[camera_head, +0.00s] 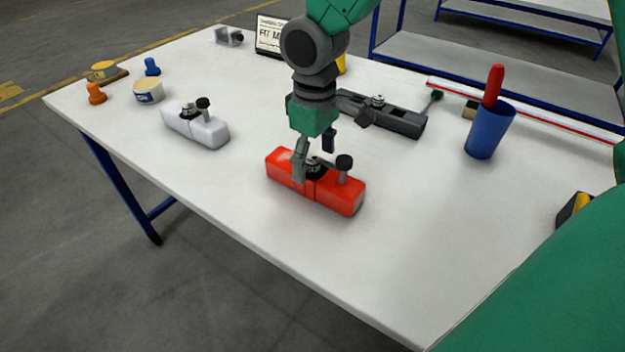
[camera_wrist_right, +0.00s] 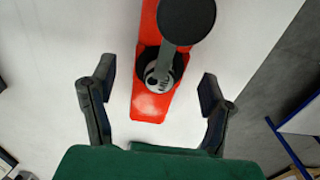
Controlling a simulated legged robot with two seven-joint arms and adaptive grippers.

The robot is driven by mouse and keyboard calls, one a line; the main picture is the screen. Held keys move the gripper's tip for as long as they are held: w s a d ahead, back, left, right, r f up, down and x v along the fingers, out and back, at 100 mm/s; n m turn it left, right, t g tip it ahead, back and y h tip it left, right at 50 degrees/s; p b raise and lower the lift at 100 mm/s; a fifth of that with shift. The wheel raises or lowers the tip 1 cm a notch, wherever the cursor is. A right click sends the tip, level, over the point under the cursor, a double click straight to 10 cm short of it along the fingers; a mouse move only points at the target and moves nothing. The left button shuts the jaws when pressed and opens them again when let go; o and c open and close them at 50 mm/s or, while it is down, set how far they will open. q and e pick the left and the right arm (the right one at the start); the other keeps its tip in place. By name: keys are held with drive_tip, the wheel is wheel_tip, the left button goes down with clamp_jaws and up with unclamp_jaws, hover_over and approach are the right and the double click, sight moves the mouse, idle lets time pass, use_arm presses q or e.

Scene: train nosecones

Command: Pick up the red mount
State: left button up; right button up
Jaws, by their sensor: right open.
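The red mount (camera_head: 338,193) is a long red block lying on the white table near its front edge. A black knob on a grey post and a dark round fitting stand on its top. My right gripper (camera_head: 314,168) is over the mount, pointing down, with its fingers by the middle of the block. In the right wrist view the gripper (camera_wrist_right: 158,100) is open, one finger on each side of the red mount (camera_wrist_right: 149,104), with white table showing between each finger and the block. The knob hides part of the mount there. My left gripper is not in view.
A white mount (camera_head: 196,128) lies to the left and a dark grey mount (camera_head: 395,119) behind. A blue cup (camera_head: 490,132) with a red-handled item stands at the right. Orange and blue pieces and a tub (camera_head: 149,92) sit far left. The table's front is clear.

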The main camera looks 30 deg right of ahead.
drive_tip(key=f, duration=0.3)
drive_tip(key=shift+w+f, duration=0.25)
drive_tip(key=shift+f, duration=0.05)
drive_tip(key=shift+s, duration=0.1)
drive_tip(key=shift+c, duration=0.4)
drive_tip(key=shift+a, duration=0.1)
drive_tip(key=c, duration=1.3)
drive_tip(key=shift+r, duration=0.1)
